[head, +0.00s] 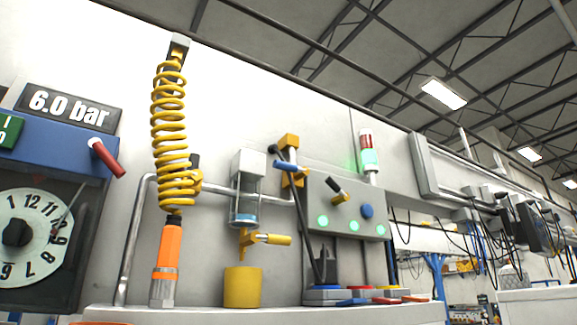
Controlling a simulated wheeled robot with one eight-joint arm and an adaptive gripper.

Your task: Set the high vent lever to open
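A yellow valve block (289,141) sits high on the wall pipework, to the left of the grey control box. A short lever with a blue grip (284,165) sticks out to the left just below it, roughly level. No label shows, so I cannot tell for sure that this is the high vent lever, or which position is open. A lower yellow lever (272,239) points right, under the clear filter bowl. My gripper is not in view.
A grey control box (345,208) with green lamps, a black selector and a blue knob is on the right. A coiled yellow hose (172,130) hangs at left with an orange tool (167,250). A yellow cup (243,287) stands on the grey ledge (210,313).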

